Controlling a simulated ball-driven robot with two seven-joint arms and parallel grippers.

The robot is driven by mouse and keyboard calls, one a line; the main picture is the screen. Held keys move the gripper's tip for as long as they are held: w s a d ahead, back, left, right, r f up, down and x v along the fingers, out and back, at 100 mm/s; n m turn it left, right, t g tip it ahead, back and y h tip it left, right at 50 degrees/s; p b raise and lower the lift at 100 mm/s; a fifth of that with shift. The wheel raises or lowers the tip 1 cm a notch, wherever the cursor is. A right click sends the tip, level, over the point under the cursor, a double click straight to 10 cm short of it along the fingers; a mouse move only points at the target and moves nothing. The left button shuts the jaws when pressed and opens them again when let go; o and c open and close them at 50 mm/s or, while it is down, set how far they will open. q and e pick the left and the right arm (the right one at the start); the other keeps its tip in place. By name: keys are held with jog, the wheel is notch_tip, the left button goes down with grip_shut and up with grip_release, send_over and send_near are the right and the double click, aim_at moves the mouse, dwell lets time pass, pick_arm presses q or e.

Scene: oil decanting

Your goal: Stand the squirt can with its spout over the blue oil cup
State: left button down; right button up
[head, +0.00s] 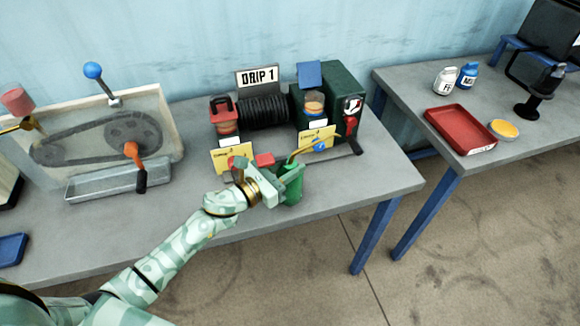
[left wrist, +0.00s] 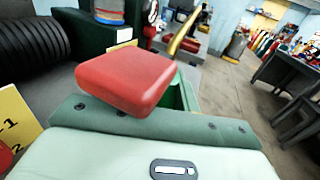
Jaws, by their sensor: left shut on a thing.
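The green squirt can (head: 293,184) stands near the front of the bench, right of my left gripper (head: 275,182), which is shut on it. Its brass spout (head: 300,152) rises to the right, close to the blue oil cup (head: 319,146). I cannot tell whether the tip is directly over the cup. In the left wrist view the green can (left wrist: 178,95) is mostly hidden behind a red block (left wrist: 125,80), and the brass spout (left wrist: 184,30) leads away from it. Whether the can's base touches the bench is unclear. My right gripper is not in view.
A machine with a DRIP 1 sign (head: 258,77), a black coil (head: 265,110) and a green housing (head: 345,95) stands behind. Yellow cards (head: 232,158) mark its front. A belt-drive panel (head: 100,140) is at left. A red tray (head: 460,130) lies on the right table.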

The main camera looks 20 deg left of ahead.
pick_arm(q)
jog(key=shift+f, duration=0.15)
jog(key=c, duration=1.1)
grip_release()
jog(key=shift+o, duration=0.2)
jog(key=shift+r, duration=0.35)
jog(key=v, duration=1.2)
jog(key=shift+f+b, duration=0.2)
jog(key=shift+b, duration=0.2)
